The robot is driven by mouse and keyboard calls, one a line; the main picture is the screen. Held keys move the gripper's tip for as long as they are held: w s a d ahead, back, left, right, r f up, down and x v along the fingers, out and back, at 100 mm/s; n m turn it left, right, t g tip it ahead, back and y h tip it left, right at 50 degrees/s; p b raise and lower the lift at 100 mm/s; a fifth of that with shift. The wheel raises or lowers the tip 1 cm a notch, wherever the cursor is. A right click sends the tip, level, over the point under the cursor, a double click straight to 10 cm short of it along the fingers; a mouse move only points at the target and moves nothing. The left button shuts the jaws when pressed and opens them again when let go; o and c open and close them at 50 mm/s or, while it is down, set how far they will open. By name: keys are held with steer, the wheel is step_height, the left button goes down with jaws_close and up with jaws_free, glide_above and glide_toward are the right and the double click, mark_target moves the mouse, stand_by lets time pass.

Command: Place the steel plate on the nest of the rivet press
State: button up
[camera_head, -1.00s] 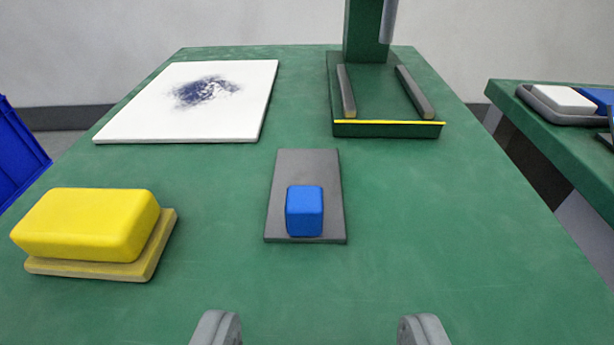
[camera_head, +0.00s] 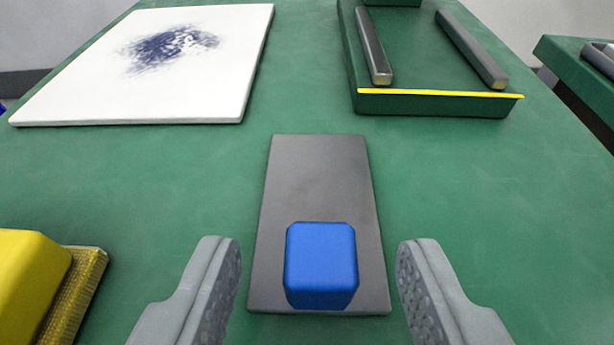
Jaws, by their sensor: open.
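The steel plate (camera_head: 318,180) is a flat dark grey rectangle lying on the green table, long side pointing away from me. A blue block (camera_head: 321,265) sits on its near half. My gripper (camera_head: 319,262) is open, its two grey fingers either side of the plate's near end and the blue block, touching neither as far as I can see. The rivet press (camera_head: 432,104) stands beyond the plate to the right, with a green base and a yellow front edge. Its nest (camera_head: 420,60) is the bare green bed between two dark rails. The upper press is out of view.
A white board with a dark smudge (camera_head: 150,95) lies at the back left. A yellow block (camera_head: 28,280) on a yellowish pad (camera_head: 78,290) is at the near left. Another green table (camera_head: 575,65) stands at the right. The green table (camera_head: 480,190) is clear between plate and press.

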steer(key=shift+x, duration=0.85)
jaws_close()
